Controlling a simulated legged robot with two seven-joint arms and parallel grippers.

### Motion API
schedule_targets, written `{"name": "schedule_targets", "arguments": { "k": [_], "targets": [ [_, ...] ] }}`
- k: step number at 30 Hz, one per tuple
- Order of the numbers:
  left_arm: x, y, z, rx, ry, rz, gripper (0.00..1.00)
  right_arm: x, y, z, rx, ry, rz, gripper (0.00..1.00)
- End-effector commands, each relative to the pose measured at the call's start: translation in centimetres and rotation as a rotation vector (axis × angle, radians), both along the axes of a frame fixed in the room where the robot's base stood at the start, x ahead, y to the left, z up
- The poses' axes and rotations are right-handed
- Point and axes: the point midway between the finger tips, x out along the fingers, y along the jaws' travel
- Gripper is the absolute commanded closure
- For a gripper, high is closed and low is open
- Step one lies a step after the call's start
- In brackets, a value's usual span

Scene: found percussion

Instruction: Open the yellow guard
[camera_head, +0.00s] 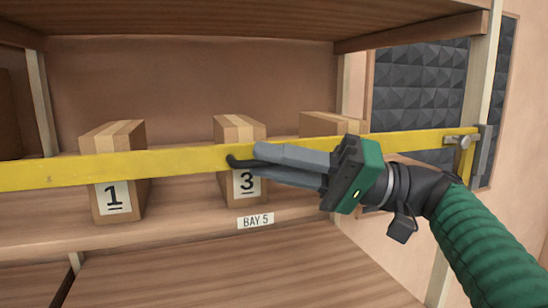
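The yellow guard (180,161) is a long flat bar across the front of the shelf, running from the left edge to a bracket (462,140) on the right post. It lies across the bay, in front of the boxes. My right gripper (248,160) reaches in from the right, its grey fingers pointing left along the bar's front. The dark fingertip overlaps the bar in the picture; I cannot tell if it touches. The fingers lie close together, and whether they are shut or grip the bar is unclear. My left gripper is not in view.
Behind the bar stand a cardboard box labelled 1 (112,196), a box labelled 3 (238,130) and a third box (330,124), partly hidden. A BAY 5 label (255,221) is on the shelf edge. Dark foam panels (420,80) cover the wall at right.

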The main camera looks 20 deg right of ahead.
Motion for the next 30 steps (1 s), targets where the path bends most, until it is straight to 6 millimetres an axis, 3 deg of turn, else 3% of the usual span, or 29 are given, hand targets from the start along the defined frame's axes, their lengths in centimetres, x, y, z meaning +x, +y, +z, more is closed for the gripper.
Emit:
{"name": "schedule_targets", "arguments": {
  "k": [1, 4, 30],
  "targets": [
    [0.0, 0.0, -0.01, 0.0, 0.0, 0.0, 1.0, -0.03, 0.02, 0.0, 0.0, 0.0, 0.0, 0.87],
    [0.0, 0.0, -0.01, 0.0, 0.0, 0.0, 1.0, -0.02, -0.01, 0.0, 0.0, 0.001, 0.0, 1.0],
    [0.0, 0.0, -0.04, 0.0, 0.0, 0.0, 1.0, 0.01, 0.3, -0.18, -0.003, 0.005, 0.006, 1.0]
  ]
}}
